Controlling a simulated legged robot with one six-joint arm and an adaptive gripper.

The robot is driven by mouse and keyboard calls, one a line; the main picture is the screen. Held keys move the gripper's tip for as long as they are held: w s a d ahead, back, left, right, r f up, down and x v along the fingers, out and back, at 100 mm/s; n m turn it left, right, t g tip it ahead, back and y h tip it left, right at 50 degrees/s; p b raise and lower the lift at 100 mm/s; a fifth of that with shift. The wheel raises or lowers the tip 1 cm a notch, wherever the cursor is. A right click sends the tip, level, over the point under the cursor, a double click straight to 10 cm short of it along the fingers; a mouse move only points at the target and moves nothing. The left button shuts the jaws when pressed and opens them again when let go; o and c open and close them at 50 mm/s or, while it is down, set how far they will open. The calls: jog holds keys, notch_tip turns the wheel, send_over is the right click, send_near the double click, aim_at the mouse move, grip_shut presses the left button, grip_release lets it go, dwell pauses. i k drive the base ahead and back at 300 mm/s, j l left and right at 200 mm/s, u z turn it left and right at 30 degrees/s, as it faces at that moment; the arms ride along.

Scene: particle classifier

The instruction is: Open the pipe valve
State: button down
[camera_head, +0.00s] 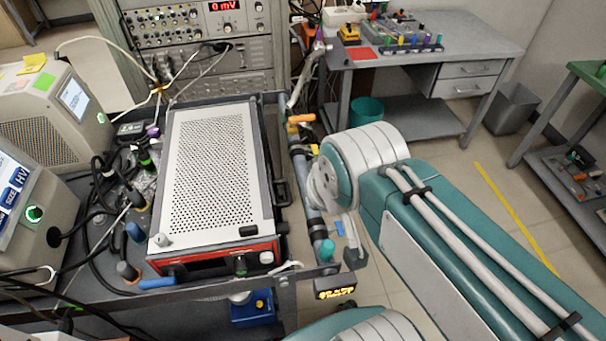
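A grey pipe (302,172) runs along the right side of the cart. An orange handle (301,118) sits at its far end and looks like the valve lever. It points sideways, across the line of the pipe. My teal and white arm reaches in from the lower right. Its rounded joint is just right of the pipe and nearer than the orange handle, with a visible gap between them. My gripper's fingers do not show; the arm's end is hidden behind or below the joint.
The cart (268,105) carries a perforated metal box (210,165), cables and two instruments at left. A rack with a red display (228,6) stands behind. A grey desk (480,45) with a teal bin (367,110) is at back right.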

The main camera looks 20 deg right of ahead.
aim_at(309, 116)
jog(key=k+l, duration=0.1)
jog(key=l, duration=1.3)
jog(key=i+l+u, duration=0.15)
jog(key=l, duration=0.5)
jog(key=i+l+u, duration=0.1)
jog(key=i+l, duration=0.35)
jog(key=i, duration=0.15)
jog(key=i+j, duration=0.5)
